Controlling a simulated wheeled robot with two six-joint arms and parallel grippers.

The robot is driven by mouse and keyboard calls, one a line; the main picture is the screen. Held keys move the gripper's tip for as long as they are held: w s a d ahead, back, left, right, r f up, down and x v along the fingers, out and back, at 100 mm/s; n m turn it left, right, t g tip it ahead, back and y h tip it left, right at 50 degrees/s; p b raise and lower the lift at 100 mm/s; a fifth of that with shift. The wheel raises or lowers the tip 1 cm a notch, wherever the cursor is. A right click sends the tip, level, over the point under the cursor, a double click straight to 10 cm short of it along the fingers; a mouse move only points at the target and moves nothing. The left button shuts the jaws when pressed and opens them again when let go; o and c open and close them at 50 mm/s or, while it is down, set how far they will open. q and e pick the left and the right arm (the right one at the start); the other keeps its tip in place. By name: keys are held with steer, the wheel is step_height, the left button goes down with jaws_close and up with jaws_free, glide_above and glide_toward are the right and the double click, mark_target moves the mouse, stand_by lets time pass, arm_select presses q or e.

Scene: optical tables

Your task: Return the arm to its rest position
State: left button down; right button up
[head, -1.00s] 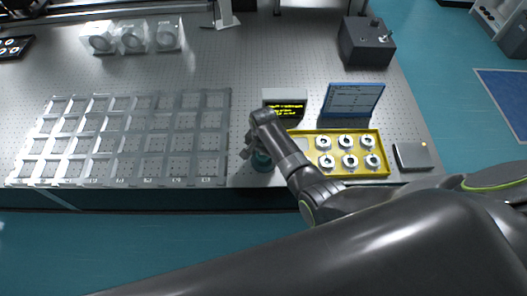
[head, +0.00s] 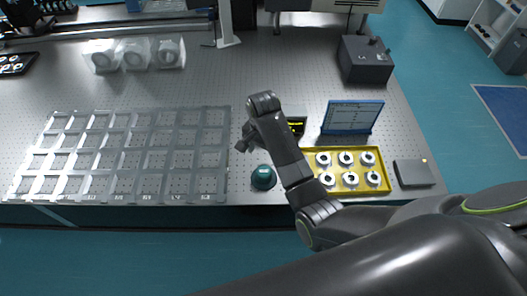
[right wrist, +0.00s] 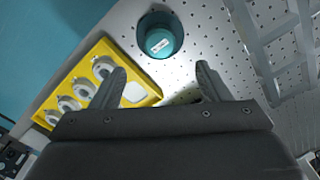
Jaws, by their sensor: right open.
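My right arm reaches in from the right over the optical table (head: 270,75). My right gripper (head: 243,142) is above the table between the grid rack and the yellow tray. In the right wrist view the two fingers of this gripper (right wrist: 163,85) are apart with nothing between them. A teal round object with a white label (head: 263,178) stands on the table near its front edge. It also shows in the right wrist view (right wrist: 158,38), beyond the fingertips and apart from them. My left gripper is not in view.
The metal grid rack (head: 112,160) fills the table's left front. A yellow tray (head: 384,157) with several white ring parts, a small display (head: 297,126), a blue-framed panel (head: 352,117) and a grey box (head: 414,173) lie right. A dark box (head: 366,60) stands behind.

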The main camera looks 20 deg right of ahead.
stand_by(0.5)
steer(key=s+d+f+n+t, duration=0.1)
steer(key=s+d+f+n, duration=0.15)
steer(key=s+d, duration=0.4)
steer(key=s+d+r+n+t+h, duration=0.1)
steer(key=s+d+r+n, duration=0.15)
steer(key=s, duration=0.45)
steer(key=s+d+r+n+t, duration=0.15)
steer(key=s+d, duration=0.25)
steer(key=s, duration=0.4)
steer(key=s+d+r+n+h, duration=0.1)
steer(key=s+d+n, duration=0.2)
steer(key=s, duration=0.4)
step_height(320, 180, down, 29)
steer(key=d+g+b, duration=0.1)
steer(key=b, duration=0.4)
steer(key=s+f+b, duration=0.2)
steer(key=s+f, duration=0.5)
steer(key=f, duration=0.3)
steer(key=s+a+f+g+y+b, duration=0.1)
steer(key=s+f+b, duration=0.1)
steer(key=s+f, duration=0.6)
step_height(320, 180, down, 3)
steer(key=shift+s+a+b, duration=0.15)
steer(key=shift+s+b, duration=0.1)
steer(key=shift+b, duration=0.1)
